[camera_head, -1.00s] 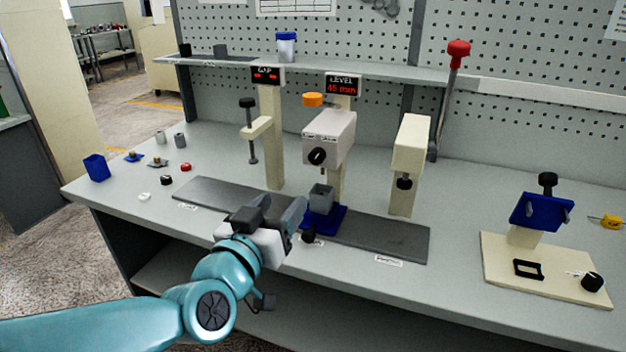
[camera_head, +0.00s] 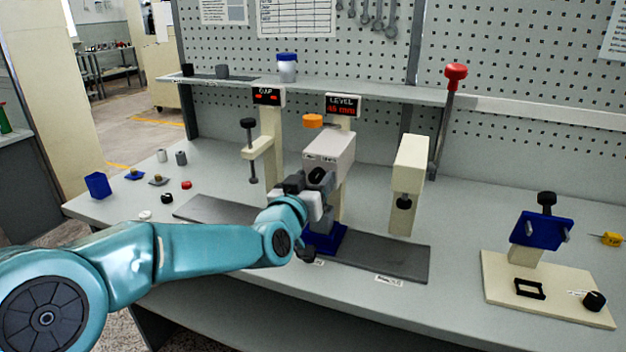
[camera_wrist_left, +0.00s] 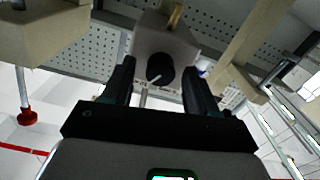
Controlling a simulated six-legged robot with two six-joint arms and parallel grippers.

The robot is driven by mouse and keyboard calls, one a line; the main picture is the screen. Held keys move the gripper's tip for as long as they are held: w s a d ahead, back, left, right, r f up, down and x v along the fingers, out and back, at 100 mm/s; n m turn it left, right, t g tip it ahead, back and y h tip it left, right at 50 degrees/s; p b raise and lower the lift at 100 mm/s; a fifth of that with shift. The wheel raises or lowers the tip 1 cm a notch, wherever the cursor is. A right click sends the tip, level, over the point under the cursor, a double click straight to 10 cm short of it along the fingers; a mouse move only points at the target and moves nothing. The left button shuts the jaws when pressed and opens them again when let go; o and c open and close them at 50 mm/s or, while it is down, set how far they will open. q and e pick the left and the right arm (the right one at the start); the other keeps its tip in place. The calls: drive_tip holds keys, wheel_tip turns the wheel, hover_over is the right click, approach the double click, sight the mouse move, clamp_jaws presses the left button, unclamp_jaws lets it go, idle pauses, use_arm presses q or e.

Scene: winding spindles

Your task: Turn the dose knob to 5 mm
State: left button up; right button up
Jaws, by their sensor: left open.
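The dose knob (camera_head: 317,176) is a round black knob on the front of the light grey dispenser box (camera_head: 332,150), which has an orange cap (camera_head: 313,121). In the left wrist view the knob (camera_wrist_left: 160,68) shows a pale pointer line and lies between the two dark fingers, with a gap on either side. My left gripper (camera_head: 305,184) is open, in front of the box and close to the knob; in the head view it partly covers the knob. The LEVEL display (camera_head: 342,104) glows red with a reading in mm; its digits are too small to be sure of.
A blue base (camera_head: 325,240) stands below the dispenser on a dark strip. A cream press column (camera_head: 407,170) stands to the right, and a cream post with a clamp (camera_head: 258,147) to the left. A blue fixture (camera_head: 535,231) is on the far right.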

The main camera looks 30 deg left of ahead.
use_arm(q)
drive_tip(key=shift+w, duration=0.1)
drive_tip(key=shift+c, duration=0.3)
drive_tip(key=c, duration=1)
drive_tip(key=shift+f+n+b, duration=0.2)
drive_tip(key=shift+n+b, duration=0.5)
drive_tip(key=shift+b, duration=0.25)
drive_tip(key=n+b, duration=0.6)
drive_tip(key=shift+n, duration=0.4)
drive_tip(key=shift+r+n+b, duration=0.15)
drive_tip(key=shift+n+b, duration=0.75)
drive_tip(key=shift+n, duration=0.9)
